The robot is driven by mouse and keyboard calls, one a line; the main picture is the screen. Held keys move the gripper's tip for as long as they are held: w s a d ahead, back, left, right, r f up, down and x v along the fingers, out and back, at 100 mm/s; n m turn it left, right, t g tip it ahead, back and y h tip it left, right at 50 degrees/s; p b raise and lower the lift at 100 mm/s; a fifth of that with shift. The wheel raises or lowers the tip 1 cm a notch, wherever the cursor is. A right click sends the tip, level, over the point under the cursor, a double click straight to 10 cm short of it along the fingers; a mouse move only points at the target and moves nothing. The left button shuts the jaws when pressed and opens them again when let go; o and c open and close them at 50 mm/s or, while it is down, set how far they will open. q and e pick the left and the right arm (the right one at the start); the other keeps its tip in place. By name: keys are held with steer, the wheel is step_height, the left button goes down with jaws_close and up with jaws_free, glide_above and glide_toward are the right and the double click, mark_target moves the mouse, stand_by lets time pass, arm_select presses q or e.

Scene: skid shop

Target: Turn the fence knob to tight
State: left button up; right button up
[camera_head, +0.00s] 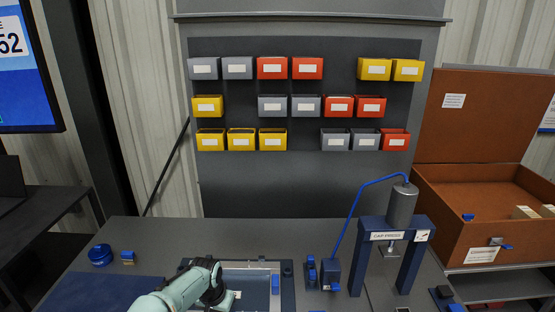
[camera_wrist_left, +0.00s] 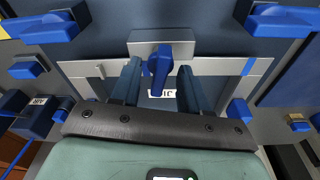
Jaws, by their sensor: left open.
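A blue fence knob (camera_wrist_left: 160,58) sits on a grey block (camera_wrist_left: 180,36) in the left wrist view. Its lever points down the picture, roughly in line with my fingers. My left gripper (camera_wrist_left: 158,74) is open, with one dark finger on each side of the knob and a visible gap to both. A light fence bar (camera_wrist_left: 222,66) runs across behind the fingers. A white label (camera_wrist_left: 163,93) below the knob is partly hidden and its wording is unclear. In the head view my left gripper (camera_head: 221,297) is over the fixture at the bottom, and the knob cannot be made out. My right gripper is not seen.
Large blue clamp handles (camera_wrist_left: 48,28) (camera_wrist_left: 284,20) stand at both upper corners of the wrist view. A cap press (camera_head: 392,235) and a small blue box (camera_head: 331,273) are right of the fixture. An open brown chest (camera_head: 450,225) is farther right. The bench behind the fixture is clear.

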arm_select(q)
steer(key=shift+c, duration=0.3)
jaws_close()
steer(key=shift+n, duration=0.3)
steer(key=shift+o, duration=0.3)
jaws_free()
steer(key=shift+r, duration=0.1)
